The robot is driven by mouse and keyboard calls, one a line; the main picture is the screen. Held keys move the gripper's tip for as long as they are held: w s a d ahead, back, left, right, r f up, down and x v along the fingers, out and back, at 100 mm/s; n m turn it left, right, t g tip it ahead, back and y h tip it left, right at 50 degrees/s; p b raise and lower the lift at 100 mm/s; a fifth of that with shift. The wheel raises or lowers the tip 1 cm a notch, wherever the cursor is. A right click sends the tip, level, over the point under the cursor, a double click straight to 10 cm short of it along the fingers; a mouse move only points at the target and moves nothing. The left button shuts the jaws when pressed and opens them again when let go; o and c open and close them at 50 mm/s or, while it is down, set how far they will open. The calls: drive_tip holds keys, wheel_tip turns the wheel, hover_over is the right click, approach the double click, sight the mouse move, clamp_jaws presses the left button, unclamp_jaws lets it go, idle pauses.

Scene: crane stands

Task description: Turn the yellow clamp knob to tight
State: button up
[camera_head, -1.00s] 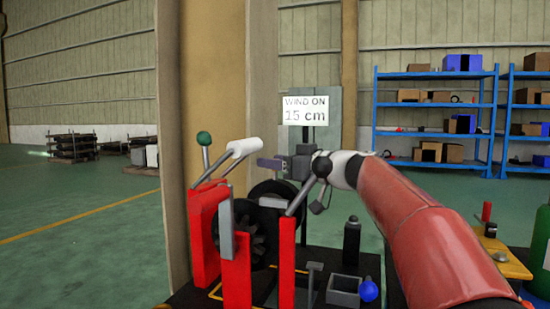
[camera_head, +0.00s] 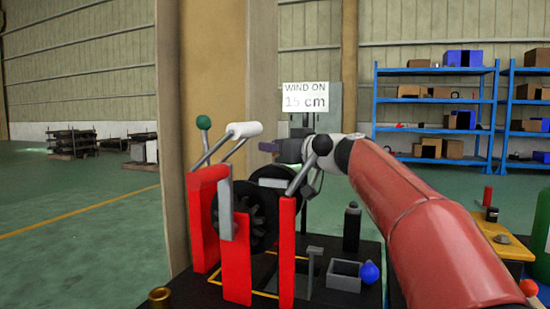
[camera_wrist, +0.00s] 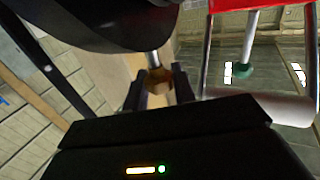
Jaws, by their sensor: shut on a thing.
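In the wrist view a small amber-yellow knob (camera_wrist: 158,80) on a short metal stem sits between the two dark fingers of my gripper (camera_wrist: 160,92), which is shut on it. The knob looks brownish in the shade, and I cannot read how far it is turned. In the head view my gripper (camera_head: 275,148) is at the back of the red-framed crane stand (camera_head: 237,262), under the white "WIND ON 15 cm" sign (camera_head: 305,97). The knob is not clearly seen there.
A white crank handle (camera_head: 244,130) and a green-ball lever (camera_head: 203,122) rise left of my gripper. A dark bottle (camera_head: 352,228), a grey box (camera_head: 344,276) and a blue ball (camera_head: 371,272) stand to the right. A brass cylinder (camera_head: 160,298) is front left.

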drive_tip(key=shift+m+t+h+b, duration=0.3)
drive_tip(key=shift+m+t+h, duration=0.4)
drive_tip(key=shift+h, duration=0.1)
drive_tip(key=o, duration=0.9)
drive_tip(key=shift+o, duration=0.2)
drive_tip(key=shift+s, duration=0.1)
drive_tip(key=b+v, duration=0.2)
drive_tip(key=v, duration=0.5)
drive_tip(key=shift+s+d+b, duration=0.25)
drive_tip(key=shift+b, duration=0.05)
